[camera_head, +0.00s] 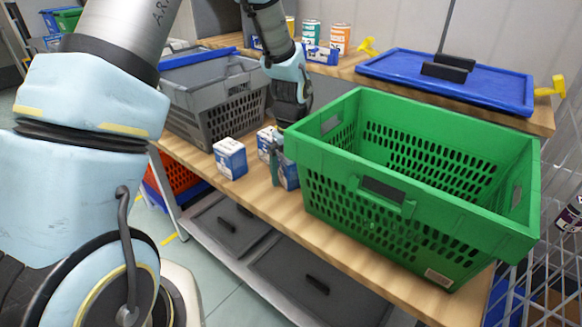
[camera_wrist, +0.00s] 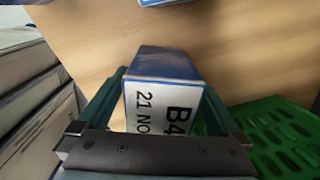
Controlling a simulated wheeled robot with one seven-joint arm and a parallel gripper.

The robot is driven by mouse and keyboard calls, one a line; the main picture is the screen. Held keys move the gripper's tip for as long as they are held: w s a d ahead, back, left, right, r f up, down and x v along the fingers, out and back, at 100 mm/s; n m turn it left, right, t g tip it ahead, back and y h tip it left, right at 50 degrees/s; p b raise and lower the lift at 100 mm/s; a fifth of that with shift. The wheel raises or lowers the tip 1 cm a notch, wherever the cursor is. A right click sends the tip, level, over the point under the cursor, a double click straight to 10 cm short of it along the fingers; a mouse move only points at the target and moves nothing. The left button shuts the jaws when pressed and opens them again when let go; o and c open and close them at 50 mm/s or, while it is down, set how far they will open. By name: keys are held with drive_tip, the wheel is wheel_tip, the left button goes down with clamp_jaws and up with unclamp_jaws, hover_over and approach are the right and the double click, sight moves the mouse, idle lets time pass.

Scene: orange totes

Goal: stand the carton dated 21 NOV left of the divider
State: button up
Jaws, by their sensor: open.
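In the wrist view a white and blue carton (camera_wrist: 162,100) reads "B4" and "21 NO", the rest cut off by my gripper. It sits between the two dark green fingers of my gripper (camera_wrist: 163,85), which are apart, with a gap visible at least on the right. In the head view my gripper (camera_head: 276,152) is low at the left side of the green tote. Two white and blue cartons are at it, one in front (camera_head: 289,178) and one behind (camera_head: 264,139); their dates cannot be read there. I cannot make out a divider.
Another carton (camera_head: 230,158) stands to the left on the wooden bench (camera_head: 262,190). The green tote (camera_head: 465,240) is close on the right, its visible interior empty. A grey tote (camera_head: 195,117) is behind left. A blue lid (camera_head: 440,80) lies on the shelf behind.

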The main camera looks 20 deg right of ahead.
clamp_jaws()
idle(0.8)
